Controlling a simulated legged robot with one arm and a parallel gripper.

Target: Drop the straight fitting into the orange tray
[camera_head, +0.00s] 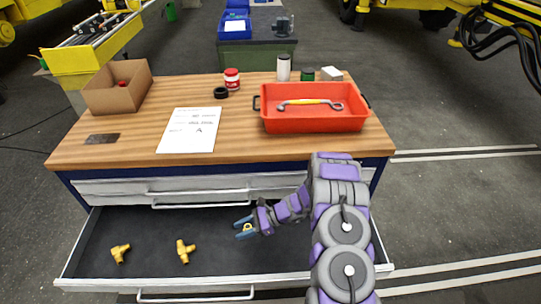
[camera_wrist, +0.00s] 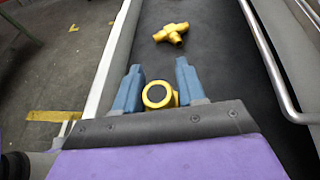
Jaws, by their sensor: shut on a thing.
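My gripper (camera_head: 244,229) is over the right part of the open drawer and shut on a yellow fitting. In the wrist view the held fitting (camera_wrist: 158,97) sits between the two blue fingers, its round dark end facing the camera; I take it to be the straight fitting. Its far part is hidden by the gripper. How far it is above the drawer floor I cannot tell. The orange tray (camera_head: 330,122) stands on the right of the wooden tabletop, above and right of my gripper in the picture. A wrench (camera_head: 310,103) with a yellow handle lies in it.
The open drawer (camera_head: 150,226) holds a tee fitting (camera_head: 185,251), also in the wrist view (camera_wrist: 172,33), and an elbow-like fitting (camera_head: 120,253). The tabletop (camera_head: 245,135) carries a cardboard box (camera_head: 118,92), paper (camera_head: 190,130), a red jar (camera_head: 232,79) and a black ring (camera_head: 220,92).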

